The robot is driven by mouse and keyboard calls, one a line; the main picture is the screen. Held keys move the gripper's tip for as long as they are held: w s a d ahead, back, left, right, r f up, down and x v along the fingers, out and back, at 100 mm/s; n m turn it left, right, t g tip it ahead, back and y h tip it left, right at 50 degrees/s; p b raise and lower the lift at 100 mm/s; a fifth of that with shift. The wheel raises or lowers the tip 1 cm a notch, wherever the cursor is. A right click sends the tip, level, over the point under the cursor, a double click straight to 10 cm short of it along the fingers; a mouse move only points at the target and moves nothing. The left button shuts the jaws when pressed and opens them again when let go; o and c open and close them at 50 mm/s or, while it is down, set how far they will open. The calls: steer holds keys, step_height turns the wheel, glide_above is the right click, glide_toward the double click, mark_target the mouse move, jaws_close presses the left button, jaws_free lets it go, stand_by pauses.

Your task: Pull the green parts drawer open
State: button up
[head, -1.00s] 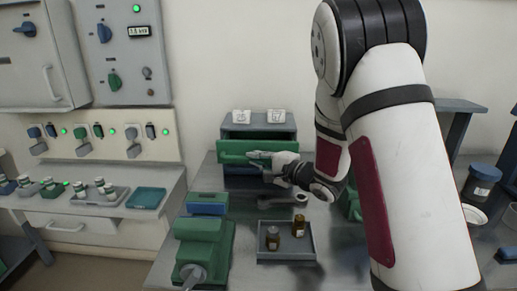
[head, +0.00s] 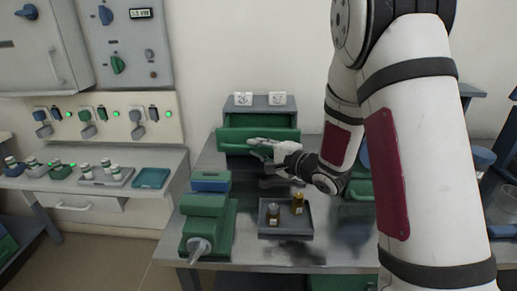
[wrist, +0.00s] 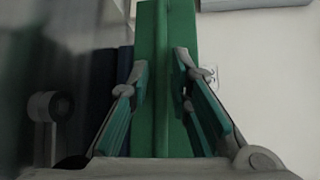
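The green parts drawer (head: 232,135) sits in a small grey cabinet (head: 262,107) at the back of the bench. Its front stands out ahead of the cabinet, so it looks partly open. My gripper (head: 256,145) is at the middle of the drawer front, reaching in from the right. In the wrist view the green drawer (wrist: 152,30) runs up between my gripper's two fingers (wrist: 162,75). The fingers stand apart, and I see no clear grip on the drawer.
A grey tray (head: 286,234) with two small bottles lies in front of the cabinet. A green vise-like device (head: 207,222) and a blue box (head: 210,181) stand to its left. Two white labelled blocks (head: 243,99) sit on the cabinet.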

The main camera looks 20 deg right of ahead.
steer(key=v, duration=1.1)
steer(key=shift+s+d, duration=0.15)
steer(key=shift+s, duration=0.25)
steer(key=s+d+r+n+g+h, duration=0.4)
steer(key=s+d+n+g+h, duration=0.2)
steer(key=s+h, duration=0.35)
steer(key=s+a+n+g+y, duration=0.1)
steer(key=s+a+n+g, duration=0.3)
steer(key=s, duration=0.8)
steer(key=s+a+n+g+y, duration=0.1)
steer(key=s+a+n+g, duration=0.4)
steer(key=s, duration=0.8)
step_height(320, 180, up, 16)
steer(key=m+t+p, duration=0.1)
steer(key=t+p, duration=0.3)
steer(key=p, duration=0.9)
steer(key=shift+a+t+p, duration=0.3)
steer(key=shift+a+t, duration=0.1)
steer(key=shift+a, duration=0.1)
